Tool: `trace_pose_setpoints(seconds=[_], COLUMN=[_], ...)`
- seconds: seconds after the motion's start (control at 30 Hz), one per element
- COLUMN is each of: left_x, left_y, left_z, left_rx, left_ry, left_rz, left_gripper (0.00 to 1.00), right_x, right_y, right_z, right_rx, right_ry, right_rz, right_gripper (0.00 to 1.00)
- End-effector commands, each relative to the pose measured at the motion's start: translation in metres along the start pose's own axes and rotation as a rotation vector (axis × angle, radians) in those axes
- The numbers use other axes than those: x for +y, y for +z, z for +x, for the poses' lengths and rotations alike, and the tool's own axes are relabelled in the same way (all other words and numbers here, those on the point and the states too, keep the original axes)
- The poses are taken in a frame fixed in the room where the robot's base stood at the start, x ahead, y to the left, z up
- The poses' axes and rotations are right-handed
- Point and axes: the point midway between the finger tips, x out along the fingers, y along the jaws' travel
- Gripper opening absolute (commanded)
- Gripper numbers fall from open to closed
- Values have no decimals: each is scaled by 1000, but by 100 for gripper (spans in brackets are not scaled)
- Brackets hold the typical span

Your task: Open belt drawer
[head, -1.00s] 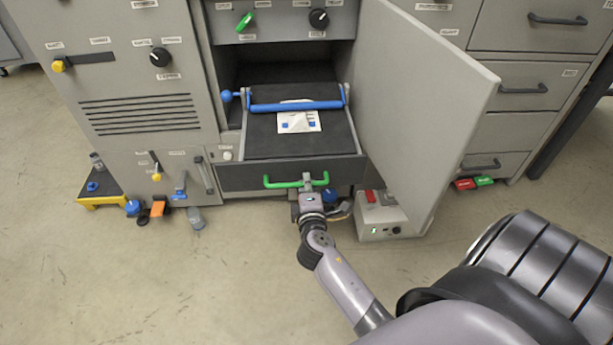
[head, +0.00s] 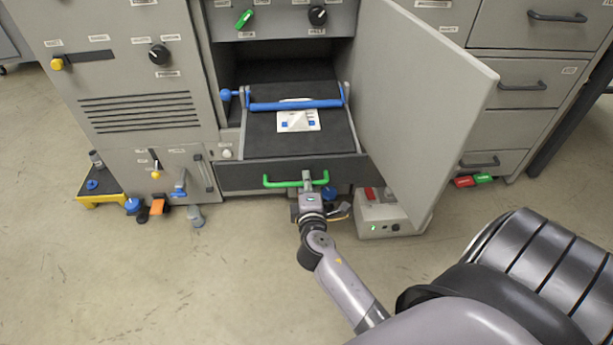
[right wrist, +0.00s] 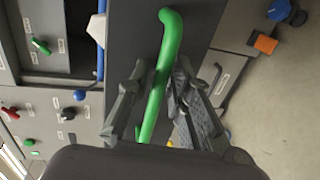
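The belt drawer (head: 236,178) has a dark front and a green bar handle (head: 273,183). It stands out of the grey cabinet, and its black belt surface (head: 280,149) shows, with a blue roller bar (head: 297,106) across it. My right gripper (head: 306,179) is at the right half of the handle. In the right wrist view, the fingers of my right gripper (right wrist: 157,88) lie close on both sides of the green handle (right wrist: 169,37) and look shut on it. My left gripper is in neither view.
A grey door (head: 415,100) stands open to the right of the drawer. A small grey box (head: 385,222) sits on the floor below it. Several small items and a yellow-edged black stand (head: 98,190) are at lower left. The floor in front is clear.

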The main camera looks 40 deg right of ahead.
Motion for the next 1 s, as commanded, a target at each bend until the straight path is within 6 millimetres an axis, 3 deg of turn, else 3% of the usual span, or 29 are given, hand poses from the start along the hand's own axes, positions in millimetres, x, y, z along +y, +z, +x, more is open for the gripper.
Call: trace_pose_setpoints(seconds=[0.6,1.0], left_x=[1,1], left_y=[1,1], left_z=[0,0], left_rx=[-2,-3], left_ry=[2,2], left_rz=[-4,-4], left_gripper=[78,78], right_x=[-1,0], right_y=[0,0], right_z=[-107,-119], right_rx=[0,1], right_ry=[-4,-1], right_rz=[0,0], right_gripper=[20,20])
